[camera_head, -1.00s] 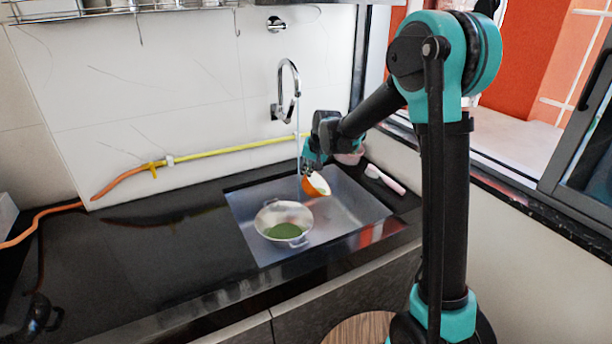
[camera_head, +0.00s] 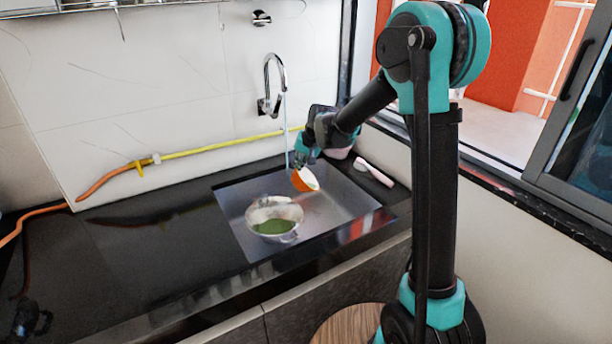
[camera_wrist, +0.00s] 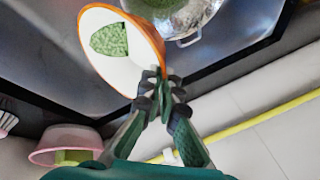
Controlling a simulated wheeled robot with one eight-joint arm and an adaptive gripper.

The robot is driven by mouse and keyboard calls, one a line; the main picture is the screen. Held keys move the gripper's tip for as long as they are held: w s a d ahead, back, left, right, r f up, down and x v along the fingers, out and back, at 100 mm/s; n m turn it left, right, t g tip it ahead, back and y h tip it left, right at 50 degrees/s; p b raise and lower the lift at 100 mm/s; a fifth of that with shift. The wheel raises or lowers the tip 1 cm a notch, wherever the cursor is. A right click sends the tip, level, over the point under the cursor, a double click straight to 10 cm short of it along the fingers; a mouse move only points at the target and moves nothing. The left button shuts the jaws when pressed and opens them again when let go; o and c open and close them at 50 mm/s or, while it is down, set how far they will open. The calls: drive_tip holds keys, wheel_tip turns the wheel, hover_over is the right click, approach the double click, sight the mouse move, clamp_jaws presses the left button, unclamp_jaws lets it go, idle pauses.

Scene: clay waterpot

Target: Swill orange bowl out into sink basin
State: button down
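The orange bowl (camera_head: 302,181) is tilted on its side over the sink basin (camera_head: 343,201), its white inside facing right in the head view. In the wrist view the bowl (camera_wrist: 126,62) shows a white inside with a green patch (camera_wrist: 109,40). My gripper (camera_wrist: 162,82) is shut on the bowl's rim. In the head view my gripper (camera_head: 305,158) is above the basin, right beside the water stream (camera_head: 286,125) from the tap (camera_head: 272,84).
A metal colander (camera_head: 276,209) with green contents sits in the basin at left. A pink bowl (camera_wrist: 66,141) and a pink-handled brush (camera_head: 374,172) are on the counter behind and right. A yellow hose (camera_head: 215,145) runs along the wall. The counter at left is mostly clear.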

drive_tip(key=shift+w+d+r+y, duration=0.1)
drive_tip(key=shift+d+r+y, duration=0.2)
drive_tip(key=shift+d+y, duration=0.15)
drive_tip(key=shift+d+r, duration=0.1)
idle(0.6)
drive_tip(key=shift+d+r+y, duration=0.2)
drive_tip(key=shift+d+y, duration=0.15)
drive_tip(key=shift+y, duration=0.2)
